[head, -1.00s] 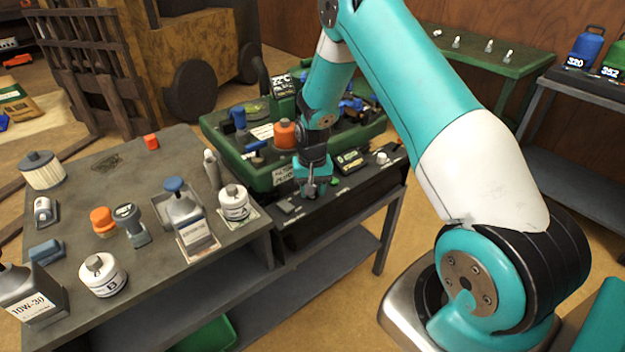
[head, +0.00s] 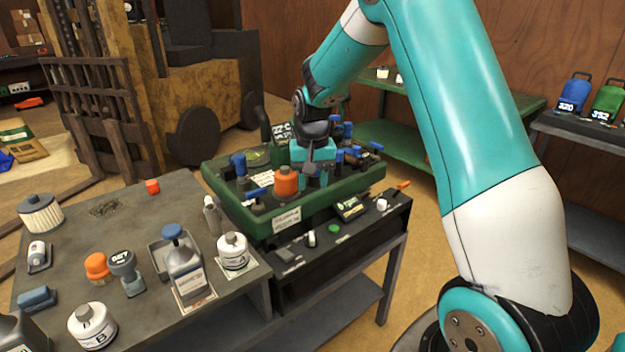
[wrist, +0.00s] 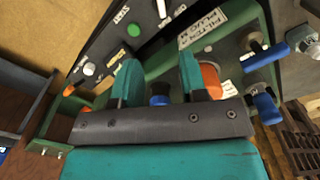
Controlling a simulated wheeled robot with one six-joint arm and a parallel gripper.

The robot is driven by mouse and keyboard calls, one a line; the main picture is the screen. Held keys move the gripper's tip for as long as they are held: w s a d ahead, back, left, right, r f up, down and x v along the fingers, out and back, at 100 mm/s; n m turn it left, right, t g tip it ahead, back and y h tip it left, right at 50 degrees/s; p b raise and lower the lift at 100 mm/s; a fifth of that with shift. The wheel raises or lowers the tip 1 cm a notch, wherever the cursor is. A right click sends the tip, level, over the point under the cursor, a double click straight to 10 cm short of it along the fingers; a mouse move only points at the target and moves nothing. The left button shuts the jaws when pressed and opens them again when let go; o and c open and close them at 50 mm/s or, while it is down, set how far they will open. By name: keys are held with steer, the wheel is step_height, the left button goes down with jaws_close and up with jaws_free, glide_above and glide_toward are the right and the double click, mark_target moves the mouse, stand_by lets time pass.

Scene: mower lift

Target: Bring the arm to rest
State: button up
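My gripper (head: 314,168) is raised over the green-rimmed mower deck (head: 225,210) in the head view, close behind the orange cap (head: 287,182). In the wrist view the two teal fingers of my gripper (wrist: 159,78) stand apart, and I see nothing held between them. A blue knob (wrist: 160,99) shows beyond the gap, and the orange cap (wrist: 210,80) is partly hidden behind one finger. My arm is bent, reaching from the lower right up and over to the deck.
A dark panel with a green button (head: 334,229) and a small white-topped peg (head: 311,239) lies before the deck. The grey table (head: 130,205) at left holds bottles and cans. A forklift (head: 180,80) stands behind. Open floor (head: 425,215) lies right of the bench.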

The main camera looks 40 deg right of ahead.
stand_by(0.5)
steer(key=s+a+r+n+y+p, duration=0.1)
steer(key=s+a+r+n, duration=0.2)
steer(key=s+a+r, duration=0.3)
steer(key=s+a+r+n+y, duration=0.1)
steer(key=s+a+r+n, duration=0.25)
steer(key=a, duration=0.45)
steer(key=s+a+r+n+y, duration=0.1)
steer(key=s+a+r+n, duration=0.1)
steer(key=s+a, duration=0.3)
steer(key=s+a+r+n+y+p, duration=0.1)
steer(key=s+a+n, duration=0.3)
steer(key=s, duration=0.9)
steer(key=shift+a+r, duration=0.45)
steer(key=shift+r, duration=0.15)
